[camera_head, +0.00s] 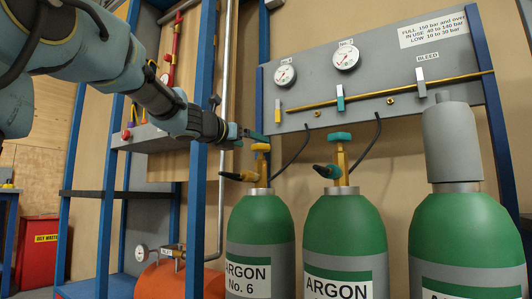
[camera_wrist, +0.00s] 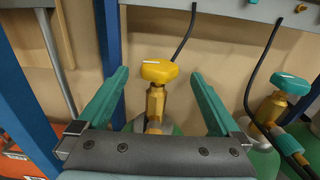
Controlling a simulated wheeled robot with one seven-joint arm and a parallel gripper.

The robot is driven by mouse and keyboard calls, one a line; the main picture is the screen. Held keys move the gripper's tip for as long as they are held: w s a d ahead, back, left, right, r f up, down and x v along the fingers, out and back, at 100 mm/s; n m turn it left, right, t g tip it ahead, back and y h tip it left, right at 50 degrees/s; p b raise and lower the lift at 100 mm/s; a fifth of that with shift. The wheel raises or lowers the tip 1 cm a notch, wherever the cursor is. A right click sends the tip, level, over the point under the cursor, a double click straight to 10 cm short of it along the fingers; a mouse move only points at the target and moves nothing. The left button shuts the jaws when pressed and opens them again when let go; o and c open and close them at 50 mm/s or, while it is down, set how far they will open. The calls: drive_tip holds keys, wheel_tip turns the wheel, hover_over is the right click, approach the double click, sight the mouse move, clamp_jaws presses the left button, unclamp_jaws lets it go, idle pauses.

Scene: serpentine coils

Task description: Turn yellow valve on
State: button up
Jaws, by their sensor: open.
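The yellow valve knob (camera_head: 260,147) sits on the brass stem of the green argon cylinder No. 6 (camera_head: 264,215). In the wrist view the yellow knob (camera_wrist: 158,71) is near the middle, upright on its brass body, with a white mark on top. My gripper (camera_head: 254,136) is just above and to the left of the knob in the head view. In the wrist view the teal fingers of my gripper (camera_wrist: 159,76) are spread wide, one on each side of the knob, with clear gaps. Nothing is held.
A second argon cylinder (camera_head: 345,225) with a teal knob (camera_head: 339,137) stands to the right, then a capped one (camera_head: 465,220). A blue post (camera_head: 198,200) stands left of the cylinders.

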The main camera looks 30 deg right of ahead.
sight(267, 146)
drive_tip(key=p+x, duration=0.1)
drive_tip(key=x, duration=0.8)
drive_tip(key=shift+w+d, duration=0.15)
drive_tip(key=shift+d, duration=0.05)
drive_tip(key=shift+c, duration=0.4)
drive_tip(key=shift+f, duration=0.1)
drive_tip(key=c, duration=1.3)
drive_tip(key=shift+o, duration=0.2)
